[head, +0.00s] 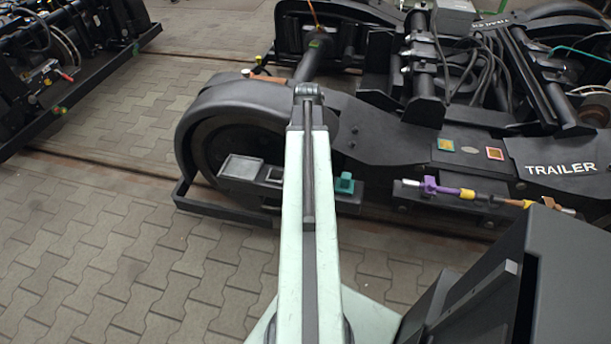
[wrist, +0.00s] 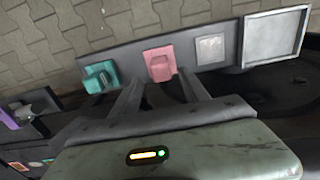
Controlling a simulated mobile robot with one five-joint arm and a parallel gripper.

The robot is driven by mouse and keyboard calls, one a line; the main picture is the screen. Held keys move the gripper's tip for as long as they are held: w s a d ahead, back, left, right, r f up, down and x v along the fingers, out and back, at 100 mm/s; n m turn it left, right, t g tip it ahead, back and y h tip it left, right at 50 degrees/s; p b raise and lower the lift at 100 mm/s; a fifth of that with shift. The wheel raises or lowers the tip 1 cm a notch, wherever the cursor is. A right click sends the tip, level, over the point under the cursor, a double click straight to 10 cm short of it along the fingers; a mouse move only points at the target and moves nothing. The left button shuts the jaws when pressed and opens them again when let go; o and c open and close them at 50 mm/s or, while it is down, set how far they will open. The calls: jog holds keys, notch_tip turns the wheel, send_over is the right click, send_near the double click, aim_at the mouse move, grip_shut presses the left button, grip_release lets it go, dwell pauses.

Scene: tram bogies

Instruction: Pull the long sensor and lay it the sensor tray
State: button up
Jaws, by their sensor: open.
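A dark rail carries a teal block (wrist: 100,77), a pink block (wrist: 159,65) and a small silver plate (wrist: 210,49). I cannot tell for sure which block is the long sensor. A shallow grey framed tray (wrist: 274,36) sits at the rail's end and looks empty. In the head view the tray (head: 242,166) is left of my arm and the teal block (head: 345,184) is right of it; my arm hides the pink block. In the wrist view my gripper (wrist: 160,88) is open and empty, its two fingers pointing toward the pink block, with no clear contact.
The rail is beside the wheel of a black bogie marked TRAILER (head: 560,168). A purple and yellow connector (head: 447,190) lies on the bogie's side at the right. Another bogie (head: 60,75) stands at the far left. The paved floor (head: 110,235) at left is clear.

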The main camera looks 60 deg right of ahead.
notch_tip(320, 180, down, 8)
jog(key=b, duration=0.7)
jog(key=shift+f, duration=0.1)
dwell(0.5)
grip_shut()
jog(key=shift+r+p, duration=2.9)
jog(key=shift+r, duration=0.2)
